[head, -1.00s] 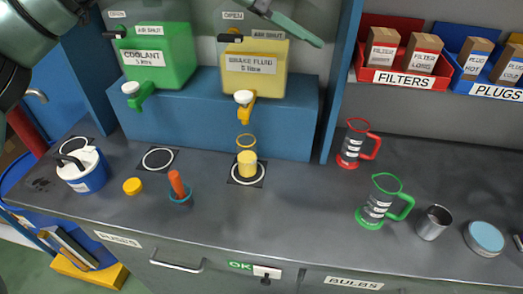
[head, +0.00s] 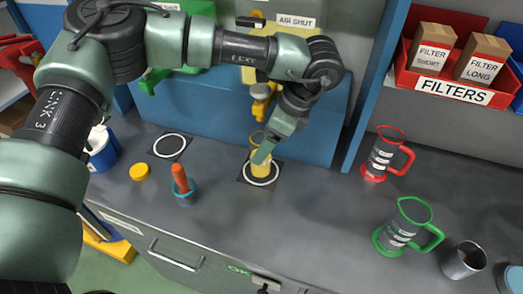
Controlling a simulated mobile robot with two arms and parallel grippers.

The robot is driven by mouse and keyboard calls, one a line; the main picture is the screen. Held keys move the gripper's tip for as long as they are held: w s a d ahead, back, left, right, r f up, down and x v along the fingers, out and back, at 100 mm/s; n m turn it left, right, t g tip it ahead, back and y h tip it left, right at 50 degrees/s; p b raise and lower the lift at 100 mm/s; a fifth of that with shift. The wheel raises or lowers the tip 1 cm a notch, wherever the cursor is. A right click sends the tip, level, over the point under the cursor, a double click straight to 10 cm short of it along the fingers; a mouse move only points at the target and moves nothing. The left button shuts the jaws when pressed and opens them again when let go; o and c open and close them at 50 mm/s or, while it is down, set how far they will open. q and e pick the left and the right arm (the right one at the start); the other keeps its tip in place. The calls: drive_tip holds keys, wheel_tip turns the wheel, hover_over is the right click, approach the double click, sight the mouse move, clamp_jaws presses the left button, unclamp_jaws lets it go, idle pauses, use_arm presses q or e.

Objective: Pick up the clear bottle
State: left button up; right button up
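The clear bottle (head: 260,167) stands upright on a white ring mark below the yellow tap of the brake fluid tank. It holds yellow liquid in its lower part and has a yellow rim. My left arm reaches in from the left, and my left gripper (head: 264,152) points down at the bottle, with a finger overlapping its upper part. The gripper hides part of the bottle. I cannot tell whether the fingers touch it or how far apart they are. My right gripper is not in view.
A red-handled jug (head: 383,155) and a green-handled jug (head: 404,228) stand to the right, with a metal cup (head: 463,260). A yellow cap (head: 139,171) and a blue pot with an orange-handled tool (head: 183,186) are at left. The blue shelf (head: 315,125) stands close behind the bottle.

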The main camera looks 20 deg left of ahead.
use_arm(q)
drive_tip(key=shift+p+x, duration=0.3)
drive_tip(key=shift+x, duration=1.25)
drive_tip(key=shift+r, duration=0.1)
clamp_jaws()
drive_tip(key=shift+r, duration=0.1)
